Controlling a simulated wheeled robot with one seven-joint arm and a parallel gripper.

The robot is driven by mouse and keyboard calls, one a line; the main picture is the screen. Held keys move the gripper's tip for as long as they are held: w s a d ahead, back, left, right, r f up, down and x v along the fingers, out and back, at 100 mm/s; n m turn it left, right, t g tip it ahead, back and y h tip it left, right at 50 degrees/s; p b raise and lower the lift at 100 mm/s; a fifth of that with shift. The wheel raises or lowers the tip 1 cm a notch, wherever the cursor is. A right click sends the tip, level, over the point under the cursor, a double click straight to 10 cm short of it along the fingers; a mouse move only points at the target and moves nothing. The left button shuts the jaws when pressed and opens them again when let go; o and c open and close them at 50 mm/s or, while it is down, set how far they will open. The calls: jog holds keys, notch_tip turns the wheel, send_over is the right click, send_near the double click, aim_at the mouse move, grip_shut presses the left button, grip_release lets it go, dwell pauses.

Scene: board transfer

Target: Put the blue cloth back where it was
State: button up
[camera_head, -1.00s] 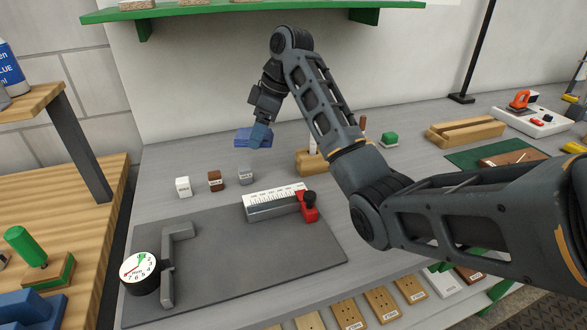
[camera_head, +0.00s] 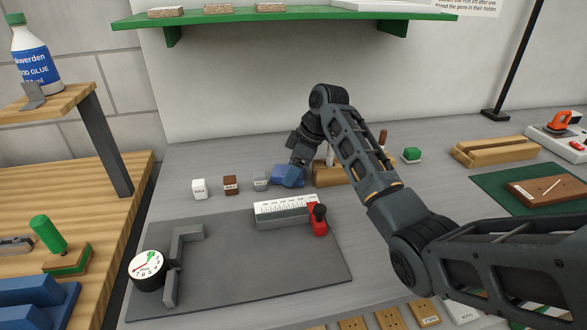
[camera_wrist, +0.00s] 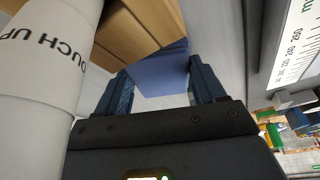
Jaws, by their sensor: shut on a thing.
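The blue cloth (camera_head: 282,177) is a small folded blue piece at the back of the grey bench, right of several small blocks. My gripper (camera_head: 295,178) is shut on it. In the wrist view the cloth (camera_wrist: 160,72) sits between the two fingers of my gripper (camera_wrist: 160,88), in front of a wooden block. In the head view the cloth is low, beside the left end of the wooden holder (camera_head: 328,177). I cannot tell whether it touches the bench.
White (camera_head: 199,189), brown (camera_head: 231,185) and grey (camera_head: 260,181) blocks stand left of the cloth. A white-scaled ruler block (camera_head: 283,211) with a red stop is in front. A white marker lettered "TOUCH UP" (camera_wrist: 50,50) is close on the left in the wrist view. A green shelf (camera_head: 290,15) hangs above.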

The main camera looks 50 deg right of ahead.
jog(key=shift+f, duration=0.25)
jog(key=shift+f, duration=0.1)
jog(key=o, duration=1)
jog(key=v, duration=1.2)
